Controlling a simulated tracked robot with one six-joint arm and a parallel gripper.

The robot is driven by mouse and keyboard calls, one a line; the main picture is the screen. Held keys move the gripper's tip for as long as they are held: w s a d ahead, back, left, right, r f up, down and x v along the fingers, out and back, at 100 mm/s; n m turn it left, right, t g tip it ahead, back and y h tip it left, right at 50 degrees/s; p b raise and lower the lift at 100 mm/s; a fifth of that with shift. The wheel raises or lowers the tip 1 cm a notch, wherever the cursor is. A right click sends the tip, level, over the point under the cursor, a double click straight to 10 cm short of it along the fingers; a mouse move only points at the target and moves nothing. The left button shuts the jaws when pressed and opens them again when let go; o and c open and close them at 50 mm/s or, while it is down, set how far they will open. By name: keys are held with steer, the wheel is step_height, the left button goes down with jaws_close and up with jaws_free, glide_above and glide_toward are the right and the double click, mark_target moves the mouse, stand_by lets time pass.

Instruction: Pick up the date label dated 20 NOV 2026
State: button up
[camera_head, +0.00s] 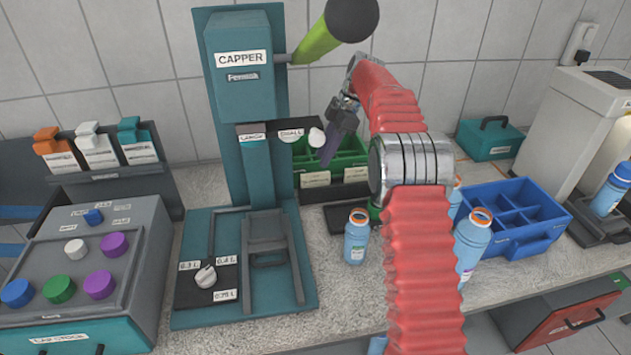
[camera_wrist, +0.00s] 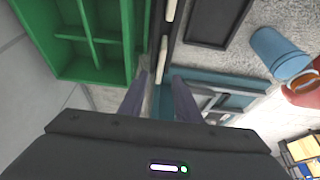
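Two cream date labels stand in a dark holder in front of the green crate in the head view, a left label (camera_head: 315,180) and a right label (camera_head: 356,174). Their print is too small to read, so I cannot tell which is dated 20 NOV 2026. In the wrist view they show as thin pale edges, one at the top (camera_wrist: 170,9) and one lower (camera_wrist: 162,58). My gripper (camera_head: 328,156) is above the green crate and labels. In the wrist view its two dark fingers (camera_wrist: 159,78) are apart, with nothing held between them.
The green divided crate (camera_wrist: 127,72) lies beside the labels. The teal capper (camera_head: 238,75) stands left of them. Blue bottles (camera_head: 357,238) stand in front, and a blue divided crate (camera_head: 527,248) is at right. A cap stock box (camera_head: 80,320) is at far left.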

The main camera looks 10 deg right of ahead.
mark_target(313, 174)
steer(key=shift+x, duration=1.6)
steer(key=shift+f, duration=0.1)
steer(key=shift+a+x, duration=0.2)
steer(key=shift+x, duration=2.25)
jaws_close()
